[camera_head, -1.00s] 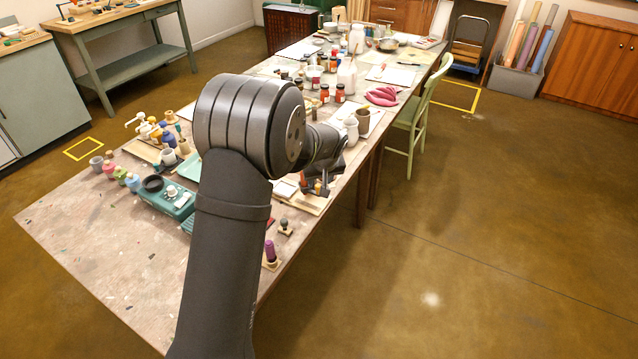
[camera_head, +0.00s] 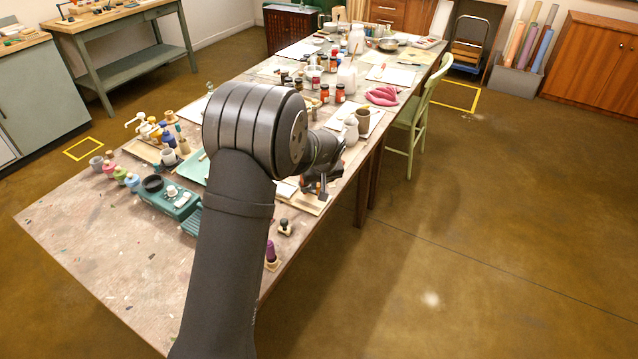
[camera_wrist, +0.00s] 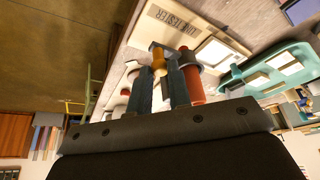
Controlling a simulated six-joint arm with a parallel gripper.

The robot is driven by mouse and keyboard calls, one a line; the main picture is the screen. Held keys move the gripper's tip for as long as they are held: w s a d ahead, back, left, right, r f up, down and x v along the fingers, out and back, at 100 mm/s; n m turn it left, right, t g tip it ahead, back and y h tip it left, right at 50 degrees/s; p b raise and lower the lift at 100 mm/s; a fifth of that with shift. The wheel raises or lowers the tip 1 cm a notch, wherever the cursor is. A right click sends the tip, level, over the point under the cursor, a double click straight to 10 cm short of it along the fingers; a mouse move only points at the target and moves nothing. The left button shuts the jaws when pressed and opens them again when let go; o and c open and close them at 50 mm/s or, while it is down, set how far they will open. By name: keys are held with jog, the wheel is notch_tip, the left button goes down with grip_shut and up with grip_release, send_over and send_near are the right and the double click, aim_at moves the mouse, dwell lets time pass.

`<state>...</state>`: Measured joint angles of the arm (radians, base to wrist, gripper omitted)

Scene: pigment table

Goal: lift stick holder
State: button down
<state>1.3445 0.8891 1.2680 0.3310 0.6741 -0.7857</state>
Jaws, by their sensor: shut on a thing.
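In the wrist view my gripper (camera_wrist: 159,72) has its two dark fingers closed around a narrow yellow-orange piece (camera_wrist: 159,57), which appears to be part of the stick holder. A red-orange stick (camera_wrist: 192,83) stands beside the right finger, and a grey ring-like piece (camera_wrist: 187,58) shows near its end. How these parts join is partly hidden by the fingers. In the head view my gripper (camera_head: 319,188) is over the right edge of the table, beside a light wooden tray (camera_head: 314,208). The held thing is too small there to make out, and its height above the tray cannot be told.
The lettered tray (camera_wrist: 172,27) lies beyond the fingers in the wrist view. A teal case (camera_head: 168,199) and a purple-handled tool (camera_head: 270,251) are nearer on the table. A pale jar (camera_head: 351,131) and a brown cup (camera_head: 363,120) stand behind my gripper. The near-left tabletop is clear.

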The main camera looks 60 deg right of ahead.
jog(key=shift+r, duration=0.55)
jog(key=c, duration=1.3)
grip_release()
jog(key=shift+c, duration=0.2)
jog(key=shift+r, duration=0.1)
jog(key=v, duration=1.7)
jog(key=x, duration=1.7)
jog(key=shift+f, duration=0.6)
jog(key=shift+r, duration=0.1)
